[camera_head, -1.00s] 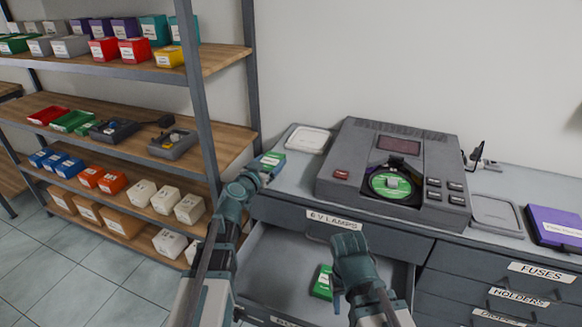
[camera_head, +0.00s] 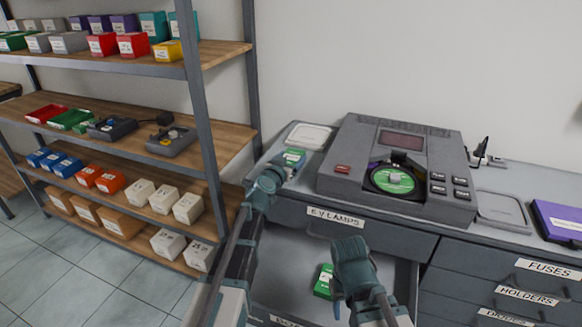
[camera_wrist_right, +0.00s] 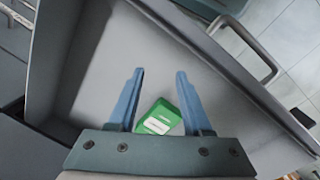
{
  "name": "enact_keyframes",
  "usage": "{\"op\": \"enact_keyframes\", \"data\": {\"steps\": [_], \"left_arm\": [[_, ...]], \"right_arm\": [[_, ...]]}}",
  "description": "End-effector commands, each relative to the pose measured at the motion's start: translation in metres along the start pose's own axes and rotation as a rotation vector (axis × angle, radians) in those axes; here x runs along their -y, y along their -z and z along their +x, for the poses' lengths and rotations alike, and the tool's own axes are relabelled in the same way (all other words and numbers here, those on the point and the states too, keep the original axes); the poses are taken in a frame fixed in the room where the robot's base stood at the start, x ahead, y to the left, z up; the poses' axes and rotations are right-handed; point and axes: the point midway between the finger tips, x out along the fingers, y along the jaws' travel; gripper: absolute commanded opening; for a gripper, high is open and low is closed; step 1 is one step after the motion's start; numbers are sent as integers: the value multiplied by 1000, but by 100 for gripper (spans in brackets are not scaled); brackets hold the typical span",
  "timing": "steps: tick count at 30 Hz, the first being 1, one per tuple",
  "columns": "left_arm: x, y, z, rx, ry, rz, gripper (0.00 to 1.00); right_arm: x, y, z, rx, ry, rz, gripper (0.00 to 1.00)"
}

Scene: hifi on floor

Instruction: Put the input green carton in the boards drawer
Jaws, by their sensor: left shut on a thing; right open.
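My left gripper (camera_head: 281,166) is shut on a green carton with a white label (camera_head: 293,158), at the left end of the counter top beside the white tray. Whether that carton touches the counter I cannot tell. A second green carton (camera_head: 323,281) lies in an open drawer (camera_head: 287,274) below the drawer labelled 6 V LAMPS; the open drawer's own label is cut off at the bottom edge. My right gripper (camera_head: 350,250) is over this drawer. In the right wrist view my right gripper (camera_wrist_right: 160,80) is open, with the second carton (camera_wrist_right: 158,117) showing between its fingers, on the drawer floor.
A grey machine (camera_head: 350,165) with a round green-labelled disc stands on the counter. A white tray (camera_head: 308,136), a grey tray (camera_head: 502,210) and a purple box (camera_head: 558,222) are beside it. Closed labelled drawers (camera_head: 528,292) are at right. A shelf rack (camera_head: 200,120) with several boxes stands left.

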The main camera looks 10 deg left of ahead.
Motion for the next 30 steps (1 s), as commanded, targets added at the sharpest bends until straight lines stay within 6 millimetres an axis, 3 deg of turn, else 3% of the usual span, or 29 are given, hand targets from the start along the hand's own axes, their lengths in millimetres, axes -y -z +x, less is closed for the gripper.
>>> {"op": "enact_keyframes", "data": {"steps": [1,13,14,16,26,30], "left_arm": [[0,-9,1,0,0,0,20],[0,-10,1,0,0,0,20],[0,-9,1,0,0,0,85],[0,-9,1,0,0,0,97],[0,-4,0,0,0,0,100],[-1,-6,-24,1,0,0,100]], "right_arm": [[1,0,9,0,0,0,50],[1,1,10,0,0,0,50],[1,0,9,0,0,0,50],[1,0,9,0,0,0,50],[0,0,4,0,0,0,50],[0,0,2,0,0,0,50]]}}
